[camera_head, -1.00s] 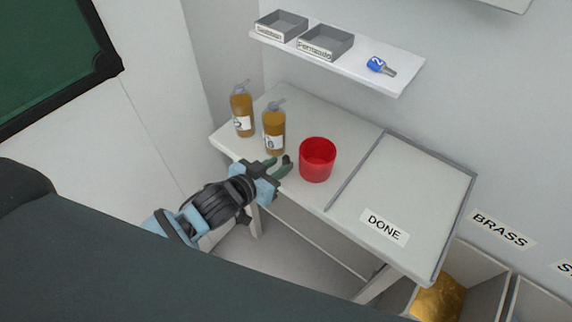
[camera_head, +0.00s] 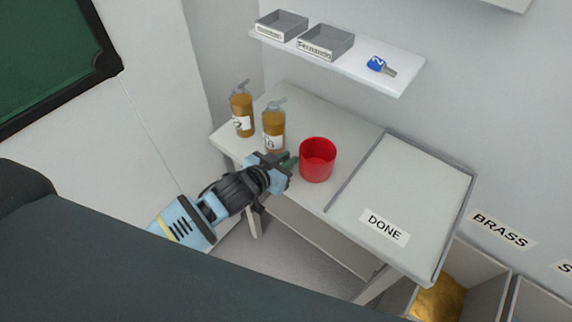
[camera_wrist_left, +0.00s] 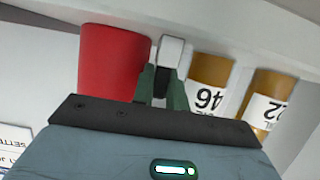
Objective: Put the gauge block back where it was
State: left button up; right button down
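The gauge block (camera_wrist_left: 172,50) shows in the left wrist view as a small pale block with a darker side, at the tips of the green fingers. My left gripper (camera_wrist_left: 163,85) is shut on it, as far as the wrist view shows. In the head view my left gripper (camera_head: 286,160) is at the table's front edge, just left of the red cup (camera_head: 317,160) and in front of the nearer brown bottle (camera_head: 273,128). The block is not distinct there. The cup also shows in the wrist view (camera_wrist_left: 112,62), left of the block. My right gripper is not in view.
A second brown bottle (camera_head: 241,112) stands further left on the table (camera_head: 335,117). A bordered area marked DONE (camera_head: 420,190) at right is empty. A shelf (camera_head: 362,75) above holds two grey trays (camera_head: 282,24) (camera_head: 325,42) and a blue tagged item (camera_head: 378,65).

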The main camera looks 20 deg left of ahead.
aim_at(286, 156)
pick_arm(q)
grip_shut()
